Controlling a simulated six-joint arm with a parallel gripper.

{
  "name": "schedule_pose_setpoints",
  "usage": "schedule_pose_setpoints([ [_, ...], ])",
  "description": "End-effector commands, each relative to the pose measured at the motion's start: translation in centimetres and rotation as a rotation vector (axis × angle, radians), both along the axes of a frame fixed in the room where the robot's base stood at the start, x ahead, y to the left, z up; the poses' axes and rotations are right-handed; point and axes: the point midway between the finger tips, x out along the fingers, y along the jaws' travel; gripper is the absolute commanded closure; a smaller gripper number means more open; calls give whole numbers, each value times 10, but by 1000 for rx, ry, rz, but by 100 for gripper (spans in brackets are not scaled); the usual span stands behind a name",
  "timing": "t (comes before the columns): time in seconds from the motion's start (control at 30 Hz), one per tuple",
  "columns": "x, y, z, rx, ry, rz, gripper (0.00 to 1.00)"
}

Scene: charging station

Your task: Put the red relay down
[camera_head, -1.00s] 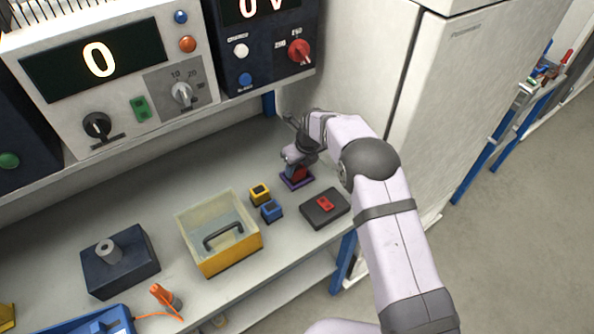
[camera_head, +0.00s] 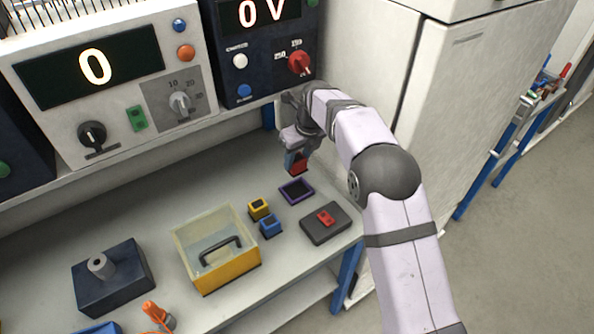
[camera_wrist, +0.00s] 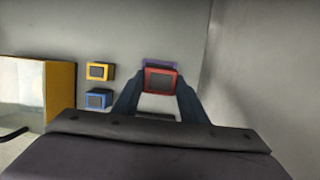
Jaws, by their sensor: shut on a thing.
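The red relay (camera_head: 298,163) is a small red block with a dark face. My gripper (camera_head: 297,152) is shut on it and holds it in the air above the bench. In the wrist view the relay (camera_wrist: 161,79) sits between the two fingers. A purple square frame (camera_head: 296,191) with a dark middle lies on the bench just below the relay. In the wrist view the purple piece (camera_wrist: 160,63) shows partly behind the relay, and the rest of it is hidden.
A yellow block (camera_head: 258,209) and a blue block (camera_head: 270,226) stand left of the purple frame. A dark box with a red top piece (camera_head: 326,218) lies to its right. A white cabinet (camera_head: 460,120) rises at right.

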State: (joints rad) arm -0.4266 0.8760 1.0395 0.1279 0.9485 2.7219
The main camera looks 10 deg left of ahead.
Motion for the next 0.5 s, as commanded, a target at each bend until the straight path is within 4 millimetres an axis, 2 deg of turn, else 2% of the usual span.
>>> schedule_pose_setpoints([
  [0.23,1,6,15,1,-3,8,89],
  [0.5,3,14,48,3,-5,17,89],
])
